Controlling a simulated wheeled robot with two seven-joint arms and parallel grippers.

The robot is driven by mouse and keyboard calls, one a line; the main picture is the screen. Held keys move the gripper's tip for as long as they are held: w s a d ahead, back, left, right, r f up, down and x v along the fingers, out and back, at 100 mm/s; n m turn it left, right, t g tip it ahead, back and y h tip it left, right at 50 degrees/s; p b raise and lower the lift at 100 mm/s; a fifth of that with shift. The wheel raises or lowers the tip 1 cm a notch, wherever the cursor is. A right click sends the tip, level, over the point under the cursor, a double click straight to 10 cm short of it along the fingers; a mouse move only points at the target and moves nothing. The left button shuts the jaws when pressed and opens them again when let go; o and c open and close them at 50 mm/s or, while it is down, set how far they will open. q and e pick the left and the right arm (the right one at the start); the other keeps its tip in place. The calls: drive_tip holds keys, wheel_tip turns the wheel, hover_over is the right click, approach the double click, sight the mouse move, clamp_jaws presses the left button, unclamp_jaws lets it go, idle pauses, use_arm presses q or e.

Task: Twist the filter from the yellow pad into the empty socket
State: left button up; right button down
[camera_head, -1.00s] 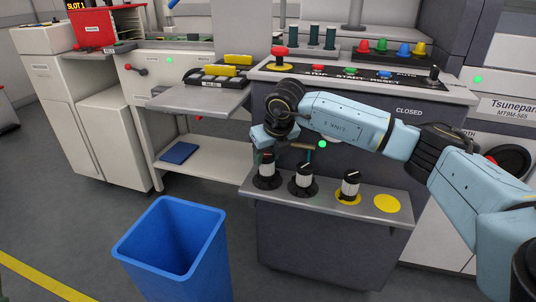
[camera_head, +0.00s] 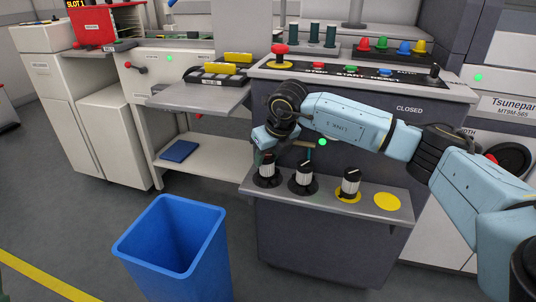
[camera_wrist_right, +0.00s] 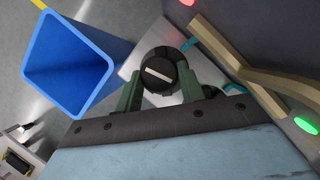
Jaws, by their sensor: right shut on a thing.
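My right gripper (camera_head: 265,152) is shut on the leftmost filter (camera_head: 268,172), a white ribbed body with a black top, at the left end of the grey shelf. In the right wrist view, its green fingers stand on both sides of the filter's round black cap (camera_wrist_right: 158,73), which has a white bar across it. This filter stands upright at a dark round base. A second such filter (camera_head: 303,178) stands in a black socket beside it. A third filter (camera_head: 350,183) stands on a yellow pad (camera_head: 343,198). Another yellow pad (camera_head: 387,202) is bare. My left gripper is out of view.
The grey shelf (camera_head: 320,200) juts from a dark machine with a button panel (camera_head: 355,73) above. A tan lever (camera_wrist_right: 250,72) passes close to the gripper in the wrist view. A blue bin (camera_head: 170,245) stands on the floor in front, left of the shelf.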

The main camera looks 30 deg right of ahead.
drive_tip(key=n+y, duration=0.1)
drive_tip(key=n, duration=0.1)
drive_tip(key=n+p, duration=0.1)
drive_tip(key=n, duration=0.2)
drive_tip(key=shift+d+g+y, duration=0.1)
drive_tip(key=shift+g+y, duration=0.3)
drive_tip(key=shift+n, duration=0.5)
drive_tip(key=shift+d+n+y+p, duration=0.1)
drive_tip(key=shift+n+y+p, duration=0.3)
drive_tip(key=shift+n, duration=0.4)
drive_tip(key=n+g, duration=0.1)
drive_tip(key=n, duration=0.2)
drive_tip(key=shift+y, duration=0.4)
drive_tip(key=shift+s+r+n+g, duration=0.2)
drive_tip(key=shift+r+n+g, duration=0.1)
drive_tip(key=shift+n, duration=0.2)
drive_tip(key=shift+r, duration=0.1)
